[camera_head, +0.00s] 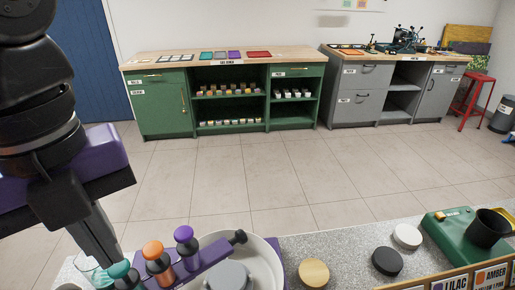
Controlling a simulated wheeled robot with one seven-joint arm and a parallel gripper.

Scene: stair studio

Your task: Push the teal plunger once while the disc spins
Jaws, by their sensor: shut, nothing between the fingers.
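The teal plunger (122,271) stands at the bottom left of the head view, in a row with an orange plunger (154,252) and a purple plunger (184,235) on a purple bar. My gripper (112,258) comes down from the upper left, shut and empty. Its tips are right at the teal plunger's top; I cannot tell whether they touch it. A pale round pan (267,262) lies behind and right of the plungers, with a grey disc (229,276) inside, cut off by the bottom edge. Whether the disc spins does not show.
A clear glass (87,268) stands left of the teal plunger. Wooden (314,272), black (387,261) and white (407,236) round pucks sit to the right. A green device (451,234) with a black cup (487,228) and a label rack (447,284) stand further right.

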